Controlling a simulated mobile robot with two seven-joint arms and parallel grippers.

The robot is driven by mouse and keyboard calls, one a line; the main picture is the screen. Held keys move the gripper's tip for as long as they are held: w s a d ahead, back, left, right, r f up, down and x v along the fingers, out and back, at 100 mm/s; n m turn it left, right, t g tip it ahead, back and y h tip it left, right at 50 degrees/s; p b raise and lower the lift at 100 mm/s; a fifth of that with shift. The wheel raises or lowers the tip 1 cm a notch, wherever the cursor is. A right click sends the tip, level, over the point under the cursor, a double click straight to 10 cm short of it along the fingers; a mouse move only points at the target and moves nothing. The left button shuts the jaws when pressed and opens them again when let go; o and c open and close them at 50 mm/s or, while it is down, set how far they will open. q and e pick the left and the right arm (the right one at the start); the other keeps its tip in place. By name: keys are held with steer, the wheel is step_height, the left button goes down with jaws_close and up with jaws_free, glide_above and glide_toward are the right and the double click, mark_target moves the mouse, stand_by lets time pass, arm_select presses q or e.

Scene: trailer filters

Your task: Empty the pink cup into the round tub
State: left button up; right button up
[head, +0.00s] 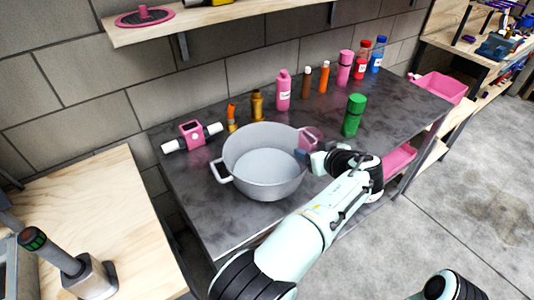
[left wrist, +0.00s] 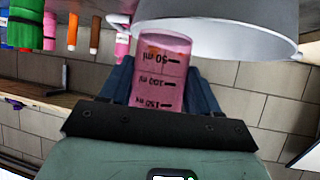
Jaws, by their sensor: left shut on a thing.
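The round tub (head: 262,185) is a large light-grey pot with side handles, standing on the dark worktop. The inside that shows looks empty. The pink cup (head: 311,136) is see-through with black volume marks. It is at the tub's right rim, and I cannot tell whether it touches. My left gripper (head: 312,153) is shut on the cup. In the left wrist view the cup (left wrist: 160,75) sits between the blue fingers, with the tub (left wrist: 225,25) close beyond it. The cup's contents and exact tilt are unclear. My right gripper is out of view.
A green bottle (head: 353,116) stands right of the tub; a pink bottle (head: 283,90) and several others stand behind. A pink-and-white object (head: 192,134) lies left. A wooden shelf (head: 220,17) hangs above. The worktop's front left corner is clear.

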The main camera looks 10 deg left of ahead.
mark_target(305, 133)
arm_select(q)
steer(key=shift+r+p, duration=1.55)
steer(key=shift+r, duration=0.95)
